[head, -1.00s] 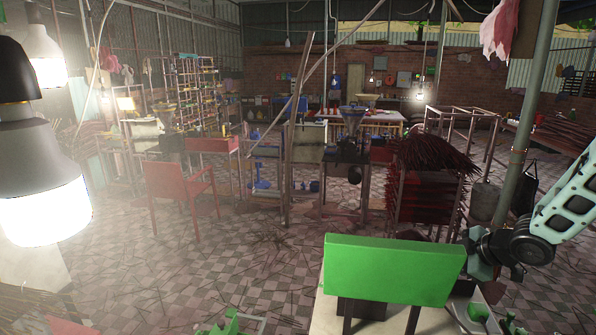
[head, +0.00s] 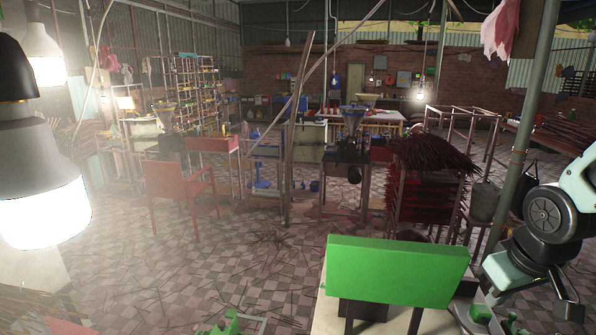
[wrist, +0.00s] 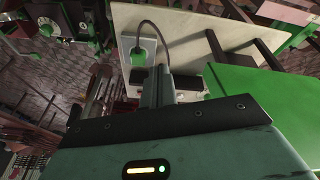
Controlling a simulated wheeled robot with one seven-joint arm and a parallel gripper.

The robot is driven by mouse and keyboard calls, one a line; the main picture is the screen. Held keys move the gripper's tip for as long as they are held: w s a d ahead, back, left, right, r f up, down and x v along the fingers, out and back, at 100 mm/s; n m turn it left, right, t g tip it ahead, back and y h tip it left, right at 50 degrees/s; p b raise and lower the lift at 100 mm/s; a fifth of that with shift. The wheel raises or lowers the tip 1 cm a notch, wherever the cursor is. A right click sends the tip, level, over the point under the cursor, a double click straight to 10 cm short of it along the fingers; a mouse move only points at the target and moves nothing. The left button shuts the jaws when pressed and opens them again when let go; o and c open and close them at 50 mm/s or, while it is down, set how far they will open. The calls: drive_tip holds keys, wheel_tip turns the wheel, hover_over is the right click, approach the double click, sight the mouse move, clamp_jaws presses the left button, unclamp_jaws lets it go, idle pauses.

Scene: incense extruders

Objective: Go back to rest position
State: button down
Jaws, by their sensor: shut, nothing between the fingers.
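My gripper (wrist: 158,80) shows in the wrist view as two narrow grey fingers close together beyond its teal body and black plate. It is shut and empty. In the head view my arm is bent at the right edge, to the right of a green panel; the fingertips cannot be made out clearly there. The green panel (head: 397,271) stands on dark legs in front of me and fills the right side of the wrist view (wrist: 262,105). No other task object is named.
A pale tabletop (wrist: 195,25) with a small green object (wrist: 139,57) and dark cable lies beyond the fingers. A rack of incense sticks (head: 428,185) stands behind the panel. A red chair (head: 180,185) is at left. A hanging lamp (head: 42,205) is near. Tiled floor is open at centre-left.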

drive_tip(key=s+a+f+n+g+b, duration=0.1)
drive_tip(key=s+a+f+n+b, duration=0.1)
drive_tip(key=s+a+f+b, duration=0.1)
drive_tip(key=s+a+f+n+g+b, duration=0.1)
drive_tip(key=s+a+f+n+b, duration=0.1)
drive_tip(key=s+a+b, duration=0.3)
drive_tip(key=s+a+f+n+g+y+b, duration=0.1)
drive_tip(key=s+a+f+b, duration=0.3)
drive_tip(key=s+a, duration=0.5)
drive_tip(key=a+n, duration=0.1)
drive_tip(key=a, duration=0.2)
drive_tip(key=shift+s+f+g, duration=0.15)
drive_tip(key=shift+f+g, duration=0.15)
drive_tip(key=shift+f, duration=0.1)
